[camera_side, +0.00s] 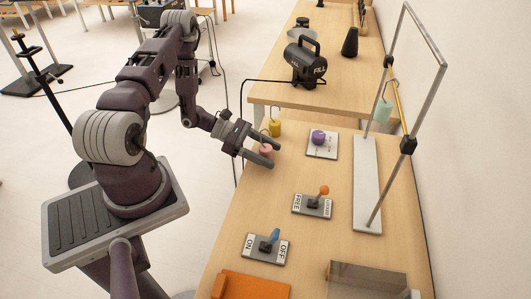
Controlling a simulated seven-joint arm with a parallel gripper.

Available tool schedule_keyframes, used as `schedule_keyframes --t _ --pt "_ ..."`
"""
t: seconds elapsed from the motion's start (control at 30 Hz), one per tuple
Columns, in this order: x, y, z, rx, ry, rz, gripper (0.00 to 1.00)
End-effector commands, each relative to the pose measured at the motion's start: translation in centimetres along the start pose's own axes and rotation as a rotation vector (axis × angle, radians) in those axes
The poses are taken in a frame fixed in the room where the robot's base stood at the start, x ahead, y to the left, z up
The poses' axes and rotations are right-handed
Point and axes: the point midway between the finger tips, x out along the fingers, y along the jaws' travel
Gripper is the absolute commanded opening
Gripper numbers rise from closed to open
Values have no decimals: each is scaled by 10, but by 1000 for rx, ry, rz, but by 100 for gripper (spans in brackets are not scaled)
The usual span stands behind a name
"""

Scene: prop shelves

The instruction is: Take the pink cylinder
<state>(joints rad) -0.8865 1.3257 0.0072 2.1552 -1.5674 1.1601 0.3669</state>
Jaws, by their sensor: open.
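A small pink cylinder (266,151) stands on the near wooden table by its left edge. My gripper (274,155) is open, with its two fingers pointing right. The cylinder shows between the fingers, and the lower finger hides part of its base. I cannot tell whether either finger touches it. A thin hook or wire appears above the cylinder, partly hidden by the gripper.
A yellow cylinder (275,128) stands just behind. A purple knob on a white plate (322,144) sits to the right. Two lever switches, orange (312,204) and blue (267,246), lie nearer. A metal frame (368,185) holding a hanging mint cylinder (383,110) stands at right.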

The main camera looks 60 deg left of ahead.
Motion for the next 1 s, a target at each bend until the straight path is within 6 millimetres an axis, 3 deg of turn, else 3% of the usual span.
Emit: schedule_keyframes --t 0.1,0.33,0.63,0.87,1.0 --pt "15 0 -1 1 1 -1 60" --pt "17 0 0 2 1 0 60" --pt "17 0 0 2 1 0 1" --pt "17 0 0 2 1 0 0" --pt "13 1 10 3 1 0 0"
